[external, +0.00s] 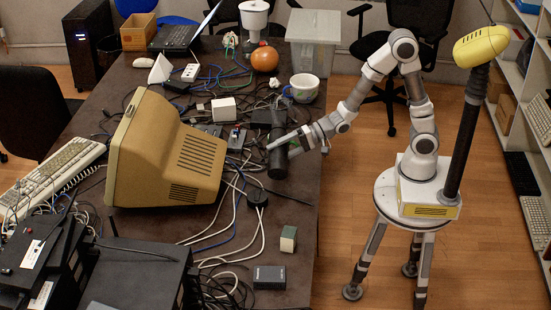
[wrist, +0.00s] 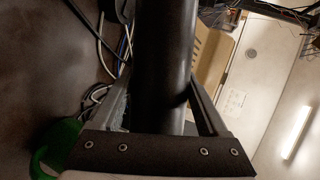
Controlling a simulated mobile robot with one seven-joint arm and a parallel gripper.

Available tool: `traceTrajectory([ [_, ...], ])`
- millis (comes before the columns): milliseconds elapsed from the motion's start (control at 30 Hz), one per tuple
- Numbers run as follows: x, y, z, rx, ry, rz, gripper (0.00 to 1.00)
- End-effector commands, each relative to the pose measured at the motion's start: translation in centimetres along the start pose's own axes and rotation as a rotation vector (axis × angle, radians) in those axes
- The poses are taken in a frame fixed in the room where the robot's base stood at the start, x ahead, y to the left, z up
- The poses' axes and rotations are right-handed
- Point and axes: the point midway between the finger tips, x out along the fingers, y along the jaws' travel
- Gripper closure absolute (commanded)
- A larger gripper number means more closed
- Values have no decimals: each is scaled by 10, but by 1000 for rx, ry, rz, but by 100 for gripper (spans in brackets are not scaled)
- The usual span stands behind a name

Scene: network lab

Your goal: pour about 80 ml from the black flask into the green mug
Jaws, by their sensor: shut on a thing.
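The black flask (external: 277,160) is a dark cylinder at the table's right side in the external view. My gripper (external: 284,142) reaches it from the right and is shut on it. In the wrist view the flask (wrist: 165,65) runs up the middle between my two fingers (wrist: 165,105). I cannot tell its exact tilt or whether its base touches the table. The green mug (wrist: 58,145) shows in part at the lower left of the wrist view, with a loop like a handle; the frame edge and my gripper cut it off. I cannot make it out in the external view. Its inside is hidden.
A beige monitor (external: 170,150) stands left of the flask. Cables and small boxes crowd the table (external: 300,215) around it. A black disc (external: 257,197) and a small pale-green block (external: 288,238) lie nearer.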

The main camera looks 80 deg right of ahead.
Motion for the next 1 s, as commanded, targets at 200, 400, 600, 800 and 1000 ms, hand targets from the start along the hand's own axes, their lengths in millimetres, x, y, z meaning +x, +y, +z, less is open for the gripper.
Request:
traceTrajectory([
  [200,12,29,9,-184,51,73,100],
  [400,11,30,8,-213,59,86,100],
  [600,12,33,6,-261,72,106,100],
  [800,11,32,6,-262,73,107,100],
  [1000,11,32,6,-261,73,107,100],
])
